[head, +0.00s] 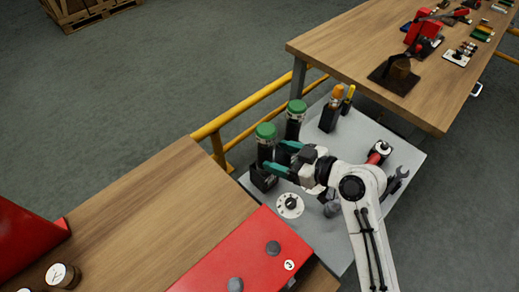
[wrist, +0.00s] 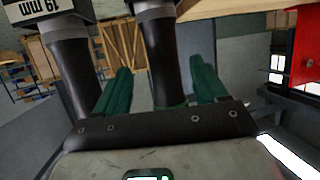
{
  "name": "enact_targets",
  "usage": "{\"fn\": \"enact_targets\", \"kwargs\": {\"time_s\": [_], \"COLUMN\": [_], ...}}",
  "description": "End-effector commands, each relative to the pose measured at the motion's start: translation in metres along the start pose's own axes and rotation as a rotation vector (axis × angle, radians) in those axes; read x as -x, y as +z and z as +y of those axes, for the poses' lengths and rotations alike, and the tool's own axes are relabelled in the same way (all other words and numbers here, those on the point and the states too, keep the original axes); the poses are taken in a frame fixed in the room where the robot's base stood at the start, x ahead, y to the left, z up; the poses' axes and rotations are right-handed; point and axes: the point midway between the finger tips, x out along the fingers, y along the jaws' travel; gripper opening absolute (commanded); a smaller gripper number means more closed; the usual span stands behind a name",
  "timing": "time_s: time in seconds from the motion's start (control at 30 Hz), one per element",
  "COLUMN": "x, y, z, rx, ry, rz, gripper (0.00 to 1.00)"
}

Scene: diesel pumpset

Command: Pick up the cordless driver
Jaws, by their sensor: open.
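Two similar upright tools with green round tops, dark handles and black block bases stand on the grey surface in the head view: a near one (head: 265,131) and a farther one (head: 296,106). They look like cordless drivers; I cannot tell which one is meant. My gripper (head: 274,158), with teal fingers, is open at the near tool's handle. In the wrist view, one dark handle (wrist: 163,50) lines up between my fingers (wrist: 160,88); I cannot tell how deep.
An orange-topped tool (head: 337,93) in a black block stands behind. A white dial (head: 290,205) lies below my gripper. A wooden bench with a red panel (head: 243,257) is at front left. Another bench (head: 350,45) and a yellow rail (head: 248,104) border the surface.

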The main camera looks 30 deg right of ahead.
Motion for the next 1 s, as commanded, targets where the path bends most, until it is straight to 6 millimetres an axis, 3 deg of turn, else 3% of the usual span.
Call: {"fn": "enact_targets", "kwargs": {"time_s": [0.33,0.6,0.9,1.0], "x": [-0.03,-0.065,-0.071,-0.071], "y": [-0.001,0.001,0.003,0.003], "z": [-0.003,-0.005,-0.005,-0.005], "rx": [0.0,-0.001,0.0,0.0], "ry": [-0.002,-0.001,0.0,0.0], "rz": [-0.003,-0.002,-0.003,-0.003], "gripper": [0.72,0.72,0.72,0.64]}}
